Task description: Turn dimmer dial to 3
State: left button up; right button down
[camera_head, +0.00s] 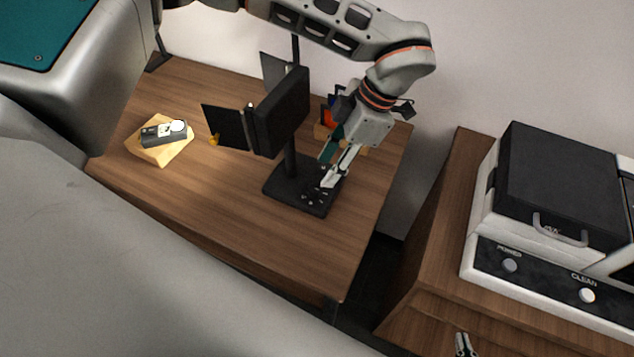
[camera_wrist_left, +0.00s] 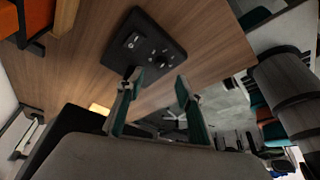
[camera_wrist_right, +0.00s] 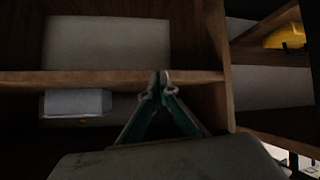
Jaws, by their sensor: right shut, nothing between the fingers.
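The black base (camera_head: 290,190) of the light panel stands on the wooden table and carries white marks and controls on its top. Its dial is too small to read in the head view. In the left wrist view the same base (camera_wrist_left: 150,25) shows a raised block (camera_wrist_left: 131,40) and white marks (camera_wrist_left: 155,55); I cannot tell the dial's setting. My left gripper (camera_head: 330,176) is over the right part of the base; in its wrist view the fingers (camera_wrist_left: 157,88) are apart and empty. My right gripper (camera_head: 463,345) is shut and empty, low at the right; its fingertips meet in its wrist view (camera_wrist_right: 158,84).
A black panel (camera_head: 283,112) with side flaps rises from the base. A machine (camera_head: 548,180) sits on the right cabinet. The table's front middle is clear. A shelf (camera_wrist_right: 120,77) fronts my right gripper.

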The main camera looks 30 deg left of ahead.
aim_at(314, 188)
pick_arm(q)
jog(key=x, duration=0.7)
jog(key=shift+d, duration=0.1)
grip_shut()
